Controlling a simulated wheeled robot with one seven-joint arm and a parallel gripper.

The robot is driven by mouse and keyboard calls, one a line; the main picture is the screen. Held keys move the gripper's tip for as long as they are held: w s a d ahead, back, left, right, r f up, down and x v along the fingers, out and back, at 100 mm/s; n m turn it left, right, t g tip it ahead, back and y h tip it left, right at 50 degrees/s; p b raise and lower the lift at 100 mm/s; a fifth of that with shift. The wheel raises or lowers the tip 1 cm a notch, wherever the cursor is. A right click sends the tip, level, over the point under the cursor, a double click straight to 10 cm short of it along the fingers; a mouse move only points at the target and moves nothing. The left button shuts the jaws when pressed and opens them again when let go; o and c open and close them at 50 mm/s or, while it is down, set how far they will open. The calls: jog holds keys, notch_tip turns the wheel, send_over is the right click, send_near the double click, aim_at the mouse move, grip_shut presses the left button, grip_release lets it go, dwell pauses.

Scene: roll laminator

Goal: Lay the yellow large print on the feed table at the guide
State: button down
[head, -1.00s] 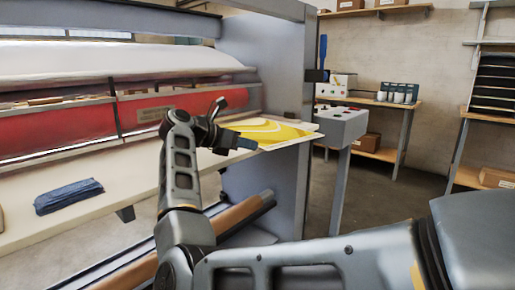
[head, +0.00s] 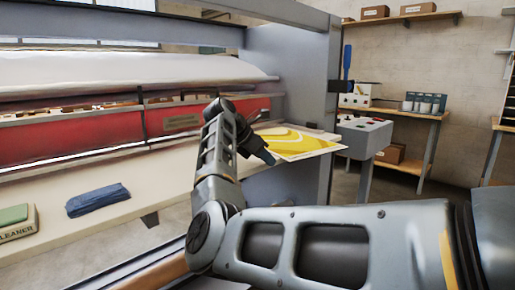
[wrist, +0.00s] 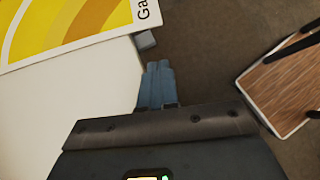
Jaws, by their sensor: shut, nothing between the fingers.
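The yellow large print (head: 298,143), yellow with pale curved bands and a white border, lies at the right end of the pale feed table (head: 160,180). In the wrist view the print (wrist: 60,25) fills the upper left, with black lettering at its right border. Its lettered corner reaches past the edge of the table (wrist: 75,105). My gripper (wrist: 157,85) is shut and empty, apart from the print and beside the table edge. In the head view my gripper (head: 265,155) is just left of the print's near side. I cannot make out the guide clearly.
A folded blue cloth (head: 97,200) and a green-topped cleaner box (head: 15,221) are on the left of the table. A grey control box with buttons (head: 362,136) stands right of the print. The wrist view shows a brown wood-grain surface (wrist: 285,85) at right.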

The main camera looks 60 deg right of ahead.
aim_at(289, 160)
jog(key=shift+s+d+f+p, duration=0.1)
jog(key=shift+s+d, duration=0.25)
jog(key=shift+d, duration=0.3)
jog(key=shift+s+d+f+p, duration=0.15)
jog(key=shift+s+d, duration=0.25)
jog(key=shift+d, duration=0.25)
jog(key=shift+s+d+p, duration=0.1)
jog(key=shift+s+d, duration=0.25)
jog(key=shift+d, duration=0.3)
jog(key=shift+s+d, duration=0.3)
jog(key=shift+d, duration=0.2)
jog(key=shift+s+d, duration=0.25)
jog(key=shift+d, duration=0.2)
